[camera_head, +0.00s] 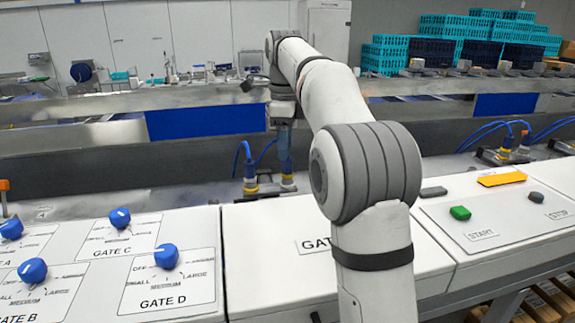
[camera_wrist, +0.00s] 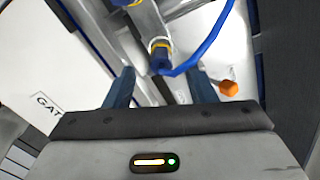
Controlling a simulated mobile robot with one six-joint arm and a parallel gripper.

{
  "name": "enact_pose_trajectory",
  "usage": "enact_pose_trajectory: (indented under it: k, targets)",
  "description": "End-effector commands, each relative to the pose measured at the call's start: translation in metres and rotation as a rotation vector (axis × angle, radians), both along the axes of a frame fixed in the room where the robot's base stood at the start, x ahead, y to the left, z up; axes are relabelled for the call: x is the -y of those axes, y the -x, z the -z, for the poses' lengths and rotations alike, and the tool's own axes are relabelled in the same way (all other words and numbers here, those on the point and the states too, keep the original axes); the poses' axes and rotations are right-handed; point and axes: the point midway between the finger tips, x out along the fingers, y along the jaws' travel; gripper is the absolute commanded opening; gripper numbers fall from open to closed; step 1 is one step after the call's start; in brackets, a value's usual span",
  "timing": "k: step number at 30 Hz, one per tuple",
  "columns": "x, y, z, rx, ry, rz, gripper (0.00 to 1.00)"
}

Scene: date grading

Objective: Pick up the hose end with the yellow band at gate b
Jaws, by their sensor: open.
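In the wrist view, a blue hose end (camera_wrist: 161,61) with a yellow band (camera_wrist: 159,43) lies ahead, between the lines of my two fingers. Its blue hose curves away to the upper right. My gripper (camera_wrist: 162,76) is open, with a blue finger on each side and nothing visibly clamped. In the head view, my gripper (camera_head: 284,150) points down behind the white panels.
An orange knob (camera_wrist: 229,88) is close to the right finger in the wrist view. A panel of blue gate knobs (camera_head: 166,256) stands front left. A panel with a green START button (camera_head: 460,213) stands right. More blue hoses (camera_head: 507,128) are at the far right.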

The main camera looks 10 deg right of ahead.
Motion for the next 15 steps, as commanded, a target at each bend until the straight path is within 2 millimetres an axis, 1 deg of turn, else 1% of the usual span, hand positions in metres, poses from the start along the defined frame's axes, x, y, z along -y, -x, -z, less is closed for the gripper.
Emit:
enact_pose_trajectory:
  k: [4, 12, 15]
  targets:
    - [0.007, 0.0, 0.015, -0.001, 0.001, 0.014, 0.5]
    - [0.009, -0.002, 0.053, -0.002, 0.0, 0.025, 0.5]
    - [0.01, -0.002, 0.06, 0.0, 0.0, 0.026, 0.5]
